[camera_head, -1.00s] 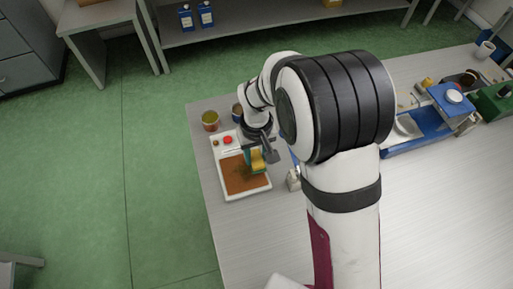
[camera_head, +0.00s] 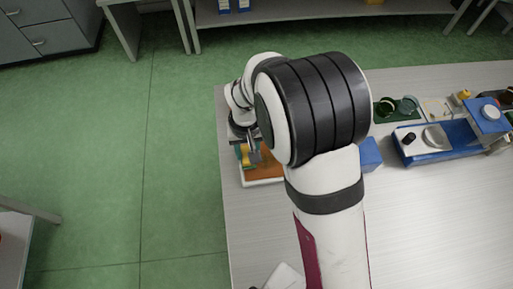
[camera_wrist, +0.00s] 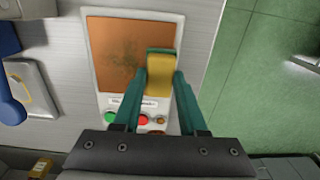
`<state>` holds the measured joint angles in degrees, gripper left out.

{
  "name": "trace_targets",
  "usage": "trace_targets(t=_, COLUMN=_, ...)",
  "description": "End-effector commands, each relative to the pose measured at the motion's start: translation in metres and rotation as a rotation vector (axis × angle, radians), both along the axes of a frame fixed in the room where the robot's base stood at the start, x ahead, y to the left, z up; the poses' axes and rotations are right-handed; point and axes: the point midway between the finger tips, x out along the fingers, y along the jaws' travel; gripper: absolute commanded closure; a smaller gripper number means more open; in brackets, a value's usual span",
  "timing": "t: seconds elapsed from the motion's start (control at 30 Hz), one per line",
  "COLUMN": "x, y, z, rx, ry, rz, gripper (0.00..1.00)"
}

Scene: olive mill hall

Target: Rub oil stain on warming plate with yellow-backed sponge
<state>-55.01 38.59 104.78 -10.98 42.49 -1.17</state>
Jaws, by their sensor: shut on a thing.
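My gripper (camera_wrist: 161,70) is shut on the yellow-backed sponge (camera_wrist: 160,76), whose green side shows along its far edge. In the wrist view the sponge overlaps the right edge of the warming plate's brown surface (camera_wrist: 105,30). I cannot tell whether it touches the plate. A faint darker oil stain (camera_wrist: 122,60) lies on the brown surface, left of the sponge. In the head view the sponge (camera_head: 245,155) is at the left side of the warming plate (camera_head: 262,182), and my arm hides much of the plate.
The plate's front panel has a green button (camera_wrist: 112,118), a red button (camera_wrist: 140,120) and a knob (camera_wrist: 160,120). The table edge and green floor (camera_wrist: 265,70) lie just right in the wrist view.

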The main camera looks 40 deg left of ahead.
Motion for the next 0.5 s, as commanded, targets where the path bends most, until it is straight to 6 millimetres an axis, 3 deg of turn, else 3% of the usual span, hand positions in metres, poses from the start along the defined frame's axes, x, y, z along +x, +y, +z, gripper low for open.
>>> trace_targets(t=0.5, x=0.035, y=-0.035, z=0.000, rx=-0.001, ry=0.000, rz=-0.004, gripper=1.00)
